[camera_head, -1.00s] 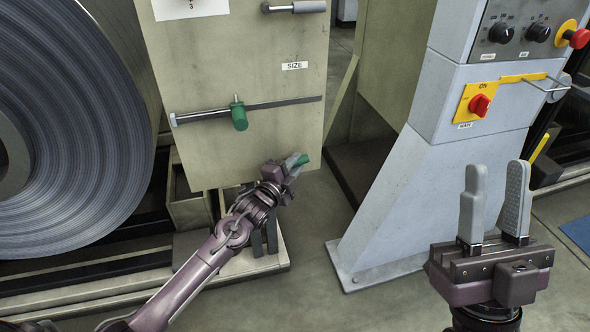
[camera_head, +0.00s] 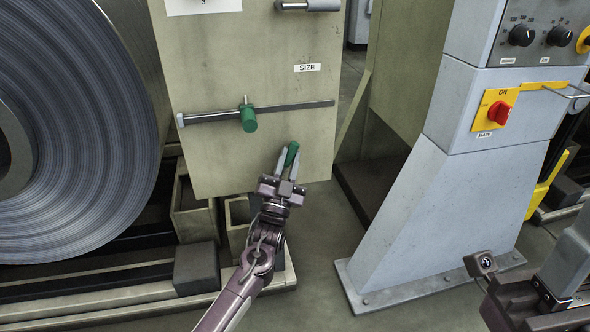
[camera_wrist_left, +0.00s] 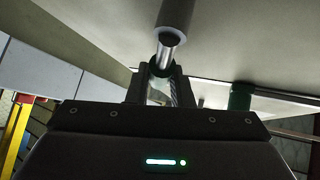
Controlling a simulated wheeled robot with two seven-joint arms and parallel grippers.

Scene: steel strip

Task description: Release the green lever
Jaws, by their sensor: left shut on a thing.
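A green lever (camera_head: 291,153) shows low on the right of the beige panel in the head view. My left gripper (camera_head: 287,163) points up at it, its fingers shut around its lower part. In the left wrist view my left gripper's fingers (camera_wrist_left: 161,82) stand close together beneath a shiny rod and grey cylinder (camera_wrist_left: 177,16); what lies between them is partly hidden. A second green handle (camera_head: 249,120) hangs on a horizontal bar, up and left of the gripper, apart from it. My right gripper (camera_head: 570,262) is cut off at the lower right edge; its opening is unclear.
The beige panel (camera_head: 230,165) carries a SIZE label and a horizontal steel bar (camera_head: 295,107). A large steel coil (camera_head: 90,150) stands at left. A grey console (camera_head: 430,210) with a red switch (camera_head: 500,113) stands at right. Floor lies open between panel and console.

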